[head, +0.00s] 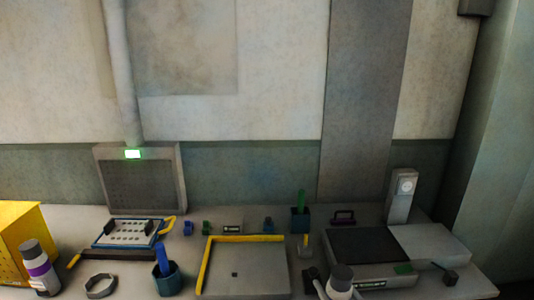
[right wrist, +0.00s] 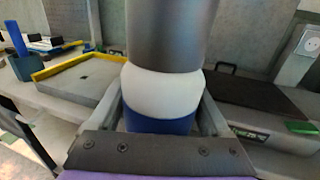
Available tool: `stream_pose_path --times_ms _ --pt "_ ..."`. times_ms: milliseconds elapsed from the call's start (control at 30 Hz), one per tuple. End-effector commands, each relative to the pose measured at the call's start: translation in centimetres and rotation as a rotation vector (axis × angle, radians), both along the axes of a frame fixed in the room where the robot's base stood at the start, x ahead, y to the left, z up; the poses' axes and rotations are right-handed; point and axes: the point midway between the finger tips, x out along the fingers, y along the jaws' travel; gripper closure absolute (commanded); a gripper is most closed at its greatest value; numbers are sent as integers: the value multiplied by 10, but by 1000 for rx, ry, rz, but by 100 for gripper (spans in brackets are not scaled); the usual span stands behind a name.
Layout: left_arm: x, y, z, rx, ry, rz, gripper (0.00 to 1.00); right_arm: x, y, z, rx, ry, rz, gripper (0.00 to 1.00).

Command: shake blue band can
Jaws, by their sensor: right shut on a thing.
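The blue band can (right wrist: 162,92) stands upright between the fingers of my right gripper (right wrist: 163,118) in the right wrist view. It has a grey cap, a white body and a blue band low down, partly hidden by the gripper. My right gripper is shut on it. In the head view the can (head: 340,277) shows at the bottom edge, its grey cap and white shoulder visible, with a dark part of my right gripper (head: 318,284) beside it. My left gripper is not in view.
A similar can with a purple band (head: 40,270) stands at the left by a yellow box (head: 15,235). A grey tray with yellow edges (head: 243,262) lies left of the held can. A dark-topped device (head: 370,245) lies behind and right of it.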

Motion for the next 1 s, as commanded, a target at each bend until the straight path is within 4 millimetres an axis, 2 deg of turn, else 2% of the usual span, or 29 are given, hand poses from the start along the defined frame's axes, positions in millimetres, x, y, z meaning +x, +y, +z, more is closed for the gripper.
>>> stream_pose_path --times_ms 33,100,133,167,333,400,433,500,600,667,833,900,967,1000 --pt "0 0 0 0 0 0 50 2 0 -22 1 0 0 100" --pt "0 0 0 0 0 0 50 2 0 -38 2 0 0 100" --pt "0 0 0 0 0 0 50 2 0 -39 2 0 0 100" --pt "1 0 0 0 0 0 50 1 0 -36 2 0 0 100" --pt "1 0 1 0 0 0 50 -1 0 28 1 -1 0 100" --pt "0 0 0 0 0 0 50 0 0 34 0 0 0 100" --pt "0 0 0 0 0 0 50 1 0 28 0 0 0 100" --pt "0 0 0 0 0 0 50 2 0 -2 1 0 1 100" --pt "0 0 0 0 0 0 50 2 0 -35 1 -1 1 100" --pt "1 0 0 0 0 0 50 1 0 -39 2 0 1 100" --pt "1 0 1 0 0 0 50 -1 0 22 1 -1 0 100" --pt "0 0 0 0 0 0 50 0 0 34 0 -1 0 100" --pt "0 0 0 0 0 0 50 1 0 25 0 0 1 100" --pt "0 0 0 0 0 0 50 2 0 7 0 0 1 100"
